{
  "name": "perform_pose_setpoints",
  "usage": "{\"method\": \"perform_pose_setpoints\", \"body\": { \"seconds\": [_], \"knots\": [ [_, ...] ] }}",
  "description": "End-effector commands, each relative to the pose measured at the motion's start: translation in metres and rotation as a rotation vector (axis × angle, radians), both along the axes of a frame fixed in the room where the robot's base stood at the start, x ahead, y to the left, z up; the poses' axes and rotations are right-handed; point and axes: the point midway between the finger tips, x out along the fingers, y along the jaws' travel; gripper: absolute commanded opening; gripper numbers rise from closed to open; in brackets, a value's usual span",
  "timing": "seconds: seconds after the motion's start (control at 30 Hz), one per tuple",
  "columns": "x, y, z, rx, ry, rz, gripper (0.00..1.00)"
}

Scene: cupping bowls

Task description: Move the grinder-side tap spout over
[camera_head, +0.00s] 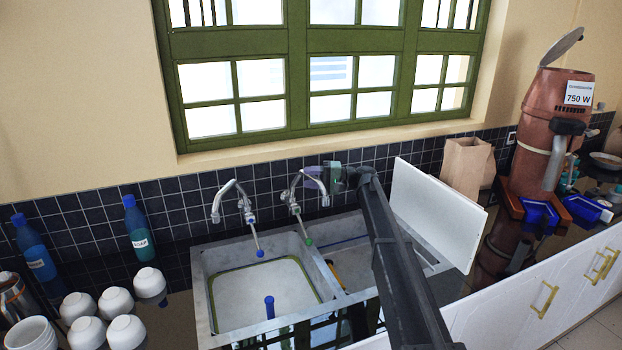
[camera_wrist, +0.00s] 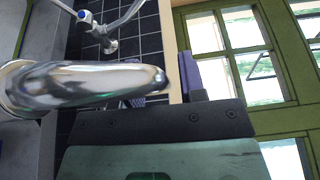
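The grinder-side tap (camera_head: 295,190) is the right one of two chrome taps behind the sink. Its curved spout rises at the back of the basins, and a lever with a green tip hangs in front. In the wrist view a large chrome spout (camera_wrist: 90,85) crosses close to the camera.
The other tap (camera_head: 224,200) with blue-tipped lever stands left; it also shows in the wrist view (camera_wrist: 112,28). A white board (camera_head: 435,210) stands right of my arm. The copper grinder (camera_head: 540,150) is further right. Bowls (camera_head: 88,332) and blue bottles (camera_head: 137,228) are left.

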Motion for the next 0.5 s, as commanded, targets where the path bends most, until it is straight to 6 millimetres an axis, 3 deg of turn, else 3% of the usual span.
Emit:
{"method": "perform_pose_setpoints", "body": {
  "seconds": [0.33, 0.5],
  "knots": [
    [0.001, -0.002, 0.0, 0.0, 0.0, -0.003, 0.47],
    [0.001, -0.028, -0.001, 0.001, 0.0, -0.005, 0.47]
  ]
}}
